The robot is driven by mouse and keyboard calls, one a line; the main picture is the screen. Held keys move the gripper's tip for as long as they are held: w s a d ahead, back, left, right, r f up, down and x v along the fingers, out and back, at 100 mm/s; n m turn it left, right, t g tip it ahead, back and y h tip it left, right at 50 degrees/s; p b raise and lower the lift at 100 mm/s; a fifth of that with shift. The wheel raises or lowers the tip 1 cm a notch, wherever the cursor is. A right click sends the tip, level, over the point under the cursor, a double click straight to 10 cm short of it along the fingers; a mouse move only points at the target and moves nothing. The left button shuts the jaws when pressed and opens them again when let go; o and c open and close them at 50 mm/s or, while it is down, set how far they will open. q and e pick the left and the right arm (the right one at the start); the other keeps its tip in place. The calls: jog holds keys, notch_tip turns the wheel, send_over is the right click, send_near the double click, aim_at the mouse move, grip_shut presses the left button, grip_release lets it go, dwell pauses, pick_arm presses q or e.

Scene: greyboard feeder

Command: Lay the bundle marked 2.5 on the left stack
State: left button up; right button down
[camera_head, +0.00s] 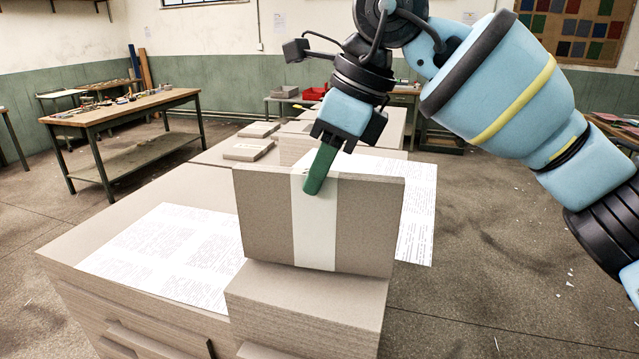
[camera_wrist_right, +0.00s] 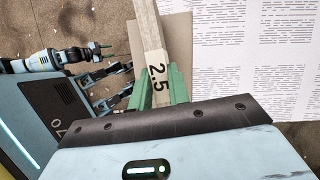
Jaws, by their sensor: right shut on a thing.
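My right gripper (camera_head: 322,170) is shut on a grey board bundle (camera_head: 265,215) with a white paper band. Its green fingers clasp the banded top edge, and the bundle stands upright. The right wrist view shows the mark 2.5 on the band (camera_wrist_right: 157,77) between the fingers. A grey board stack (camera_head: 305,308) is in front of and below the bundle; I cannot tell whether they touch. A left stack cannot be singled out for certain. My left gripper (camera_wrist_right: 122,82) shows only in the right wrist view, its fingers apart and seemingly empty.
Printed sheets lie left (camera_head: 175,252) and right (camera_head: 416,215) of the held bundle. Flat bundles (camera_head: 248,149) lie on the grey surface farther back, with another stack (camera_head: 297,150) behind the held bundle. A workbench (camera_head: 120,108) with small items stands at left. Open floor lies at right.

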jog(key=shift+s+a+r, duration=0.1)
jog(key=shift+s+r, duration=0.1)
jog(key=shift+r, duration=0.45)
jog(key=shift+s+a+r, duration=0.1)
jog(key=shift+s+r, duration=0.05)
jog(key=shift+r, duration=0.45)
jog(key=s+a, duration=0.2)
jog(key=s, duration=0.5)
jog(key=s+a+r+b, duration=0.1)
jog(key=s+a, duration=0.2)
jog(key=s, duration=0.4)
jog(key=shift+s+r, duration=0.2)
jog(key=shift+s, duration=0.05)
